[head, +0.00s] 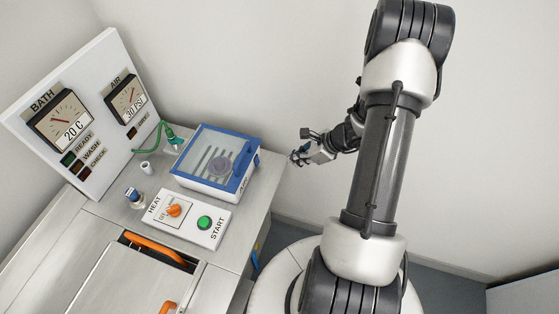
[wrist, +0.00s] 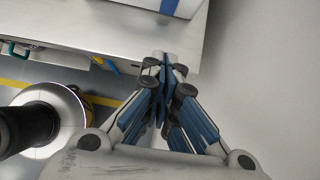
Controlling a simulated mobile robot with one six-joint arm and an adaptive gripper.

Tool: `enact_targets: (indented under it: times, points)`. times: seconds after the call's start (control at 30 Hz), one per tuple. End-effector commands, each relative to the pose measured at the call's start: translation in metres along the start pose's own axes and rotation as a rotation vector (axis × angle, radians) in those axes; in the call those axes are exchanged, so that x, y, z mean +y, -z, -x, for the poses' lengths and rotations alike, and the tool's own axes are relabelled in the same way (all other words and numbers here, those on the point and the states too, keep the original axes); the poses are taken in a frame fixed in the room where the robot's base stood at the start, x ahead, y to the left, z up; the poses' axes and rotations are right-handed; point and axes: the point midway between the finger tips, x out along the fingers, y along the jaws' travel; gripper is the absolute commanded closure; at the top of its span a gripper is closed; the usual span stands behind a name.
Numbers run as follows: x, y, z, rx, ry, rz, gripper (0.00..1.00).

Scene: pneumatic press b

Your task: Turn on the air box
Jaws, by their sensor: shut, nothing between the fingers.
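The likely air box is a white box with a blue-framed clear lid (head: 201,187), standing on the metal bench with its lid down. A round grey part shows through the lid. A white and blue corner of it (wrist: 178,8) shows at the top of the wrist view. A green hose (head: 150,137) with a green fitting (head: 172,135) lies behind it. The AIR gauge (head: 126,98) on the white panel reads 30 PSI. My gripper (head: 295,158) is to the right of the box, past the bench edge, touching nothing. In the wrist view its fingers (wrist: 166,72) are together and empty.
A control box (head: 190,235) carries an orange HEAT knob (head: 173,210) and green START button (head: 205,222). A small blue-topped fitting (head: 133,195) and white cup (head: 147,169) stand nearby. An orange handle (head: 155,247) is at the front. The space right of the bench is open.

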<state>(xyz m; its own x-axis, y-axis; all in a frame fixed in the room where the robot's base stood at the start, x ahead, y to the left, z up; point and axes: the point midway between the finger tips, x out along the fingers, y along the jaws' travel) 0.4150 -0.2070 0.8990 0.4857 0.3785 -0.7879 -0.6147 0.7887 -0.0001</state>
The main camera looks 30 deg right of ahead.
Motion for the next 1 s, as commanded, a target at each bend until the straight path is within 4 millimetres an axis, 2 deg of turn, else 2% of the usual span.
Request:
enact_targets:
  times: [0.5, 0.7, 1.0]
  points:
    - [0.001, 0.0, -0.102, 0.0, -0.003, 0.003, 1.0]
    - [0.001, -0.022, -0.118, 0.0, -0.001, 0.002, 1.0]
    - [0.0, -0.028, -0.123, 0.001, 0.0, 0.001, 1.0]
